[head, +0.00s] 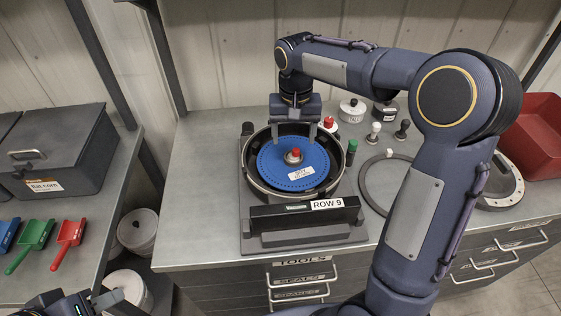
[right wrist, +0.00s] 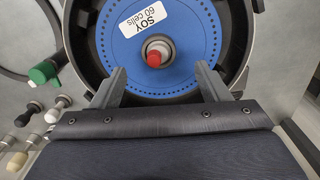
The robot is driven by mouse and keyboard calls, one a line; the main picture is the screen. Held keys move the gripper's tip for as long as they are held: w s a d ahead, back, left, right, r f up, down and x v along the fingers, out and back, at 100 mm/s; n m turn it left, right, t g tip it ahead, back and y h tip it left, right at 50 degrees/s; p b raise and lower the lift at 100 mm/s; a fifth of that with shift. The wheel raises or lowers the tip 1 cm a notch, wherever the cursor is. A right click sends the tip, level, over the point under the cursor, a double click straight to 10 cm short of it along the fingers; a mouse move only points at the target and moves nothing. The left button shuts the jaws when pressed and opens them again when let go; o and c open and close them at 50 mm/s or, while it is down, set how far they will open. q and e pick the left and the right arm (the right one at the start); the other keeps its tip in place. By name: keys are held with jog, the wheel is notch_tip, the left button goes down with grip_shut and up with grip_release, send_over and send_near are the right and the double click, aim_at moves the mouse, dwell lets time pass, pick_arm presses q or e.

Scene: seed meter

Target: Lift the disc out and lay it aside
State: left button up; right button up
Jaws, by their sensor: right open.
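The blue disc (head: 268,170) lies flat inside the round dark housing (head: 247,172) of the seed meter. It has a white label reading "SOY 60 cells" and a red-tipped centre hub (head: 293,156). In the right wrist view the disc (right wrist: 112,50) and the red hub tip (right wrist: 154,58) show from above. My right gripper (head: 293,131) is above the far part of the disc, open and empty. Its fingers (right wrist: 161,76) are spread on either side of the hub in the right wrist view, and I see no contact. My left gripper (head: 104,298) is partly in view at the bottom left, away from the meter.
A bar marked "ROW 9" (head: 300,216) fronts the meter. A green-capped piece (head: 351,150), small knobs (head: 374,131), a dark ring (head: 366,191), a grey ring (head: 510,183) and a red bin (head: 535,140) are to the right. Bare bench (head: 200,190) lies left of the meter.

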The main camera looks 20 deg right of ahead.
notch_tip(320, 180, down, 7)
jog(key=shift+s+p, duration=0.15)
jog(key=shift+p, duration=0.4)
jog(key=c, duration=1)
notch_tip(320, 180, up, 10)
jog(key=shift+r+b, duration=0.1)
jog(key=shift+b, duration=0.3)
jog(key=shift+c, duration=0.3)
jog(key=shift+r, duration=0.1)
notch_tip(320, 180, up, 7)
jog(key=p, duration=0.7)
send_over(294, 152)
jog(key=shift+f, duration=0.2)
